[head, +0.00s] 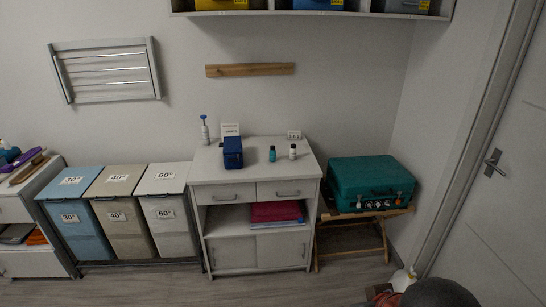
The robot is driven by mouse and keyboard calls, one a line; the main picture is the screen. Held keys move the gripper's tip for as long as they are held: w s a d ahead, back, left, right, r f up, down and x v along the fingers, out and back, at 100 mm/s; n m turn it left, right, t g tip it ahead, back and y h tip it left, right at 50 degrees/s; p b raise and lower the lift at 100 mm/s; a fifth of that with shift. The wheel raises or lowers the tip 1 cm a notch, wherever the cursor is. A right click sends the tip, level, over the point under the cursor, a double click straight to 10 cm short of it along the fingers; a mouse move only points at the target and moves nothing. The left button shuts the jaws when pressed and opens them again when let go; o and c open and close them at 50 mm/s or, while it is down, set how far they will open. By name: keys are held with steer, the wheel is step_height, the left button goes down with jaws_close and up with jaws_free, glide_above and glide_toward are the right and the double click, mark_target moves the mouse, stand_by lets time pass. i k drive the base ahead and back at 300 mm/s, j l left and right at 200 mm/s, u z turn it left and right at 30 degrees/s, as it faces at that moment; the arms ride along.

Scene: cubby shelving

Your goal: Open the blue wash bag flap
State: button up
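The blue wash bag (232,153) stands upright on the top of the white cabinet (205,168), left of the middle. It is a small dark blue box shape. Its flap is too small to make out clearly, and I cannot tell its exact state. My gripper does not show in the head view. Nothing touches the bag from my side.
A pump bottle (205,131), small signs, a teal bottle (272,154) and a white bottle (293,152) stand around the bag. Lidded laundry bins (165,220) are at left, a green case (370,182) on a wooden stand at right. Floor shows in front.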

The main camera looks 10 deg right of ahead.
mark_target(231, 144)
steer(key=i+j, duration=0.25)
steer(key=j, duration=0.15)
steer(key=i+j, duration=0.55)
steer(key=j, duration=0.25)
steer(key=i+j, duration=0.25)
steer(key=j, duration=0.15)
steer(key=i+u, duration=0.25)
steer(key=i, duration=0.25)
steer(key=i+u, duration=0.3)
steer(key=i, duration=0.25)
